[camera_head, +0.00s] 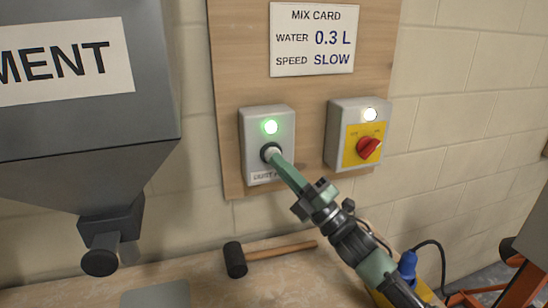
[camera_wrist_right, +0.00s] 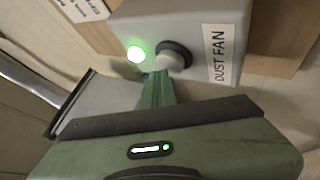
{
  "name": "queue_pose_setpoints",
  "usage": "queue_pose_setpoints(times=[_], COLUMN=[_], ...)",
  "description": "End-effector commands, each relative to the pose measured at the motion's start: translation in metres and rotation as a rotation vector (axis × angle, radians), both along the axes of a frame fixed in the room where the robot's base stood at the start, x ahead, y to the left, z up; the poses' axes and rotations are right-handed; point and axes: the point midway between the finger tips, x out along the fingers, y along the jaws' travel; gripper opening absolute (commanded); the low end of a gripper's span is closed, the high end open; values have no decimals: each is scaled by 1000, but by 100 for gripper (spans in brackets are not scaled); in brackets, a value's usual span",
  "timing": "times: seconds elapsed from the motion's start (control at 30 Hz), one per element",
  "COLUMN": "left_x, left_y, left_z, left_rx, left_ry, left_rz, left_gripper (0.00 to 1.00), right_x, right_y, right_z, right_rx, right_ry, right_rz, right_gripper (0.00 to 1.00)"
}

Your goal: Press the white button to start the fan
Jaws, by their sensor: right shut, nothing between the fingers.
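The white button (camera_head: 270,152) sits in a black collar on a grey box (camera_head: 254,122) on the wooden board. It also shows in the wrist view (camera_wrist_right: 170,63), beside the label "DUST FAN" (camera_wrist_right: 218,55). A lamp (camera_head: 270,127) above the button glows green. My right gripper (camera_head: 280,163) is shut and empty. Its green fingertips are at the lower right edge of the button in the head view and overlap it; they seem to touch it, but the exact contact is hard to tell. My left gripper is not in view.
Right of the box is another grey box with a red rotary knob (camera_head: 368,148) on a yellow plate and a lit white lamp. A cement hopper (camera_head: 90,110) hangs at the left. A mallet (camera_head: 237,260) lies on the bench below. A mix card (camera_head: 313,38) is above.

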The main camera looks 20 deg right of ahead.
Motion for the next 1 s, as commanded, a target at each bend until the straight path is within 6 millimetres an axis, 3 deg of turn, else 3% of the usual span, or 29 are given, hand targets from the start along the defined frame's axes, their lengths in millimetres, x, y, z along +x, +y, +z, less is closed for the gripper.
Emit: queue_pose_setpoints(times=[0.27,0.8,1.0], left_x=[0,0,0], left_y=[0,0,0], left_z=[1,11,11], left_rx=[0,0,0], left_ry=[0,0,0], left_rz=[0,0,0], left_gripper=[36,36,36], right_x=[-4,-55,-60], right_y=[0,-2,-2], right_z=[-1,-1,-1], right_rx=[0,0,-1], right_ry=[2,4,1], right_rz=[0,1,0], right_gripper=[0,0,0])
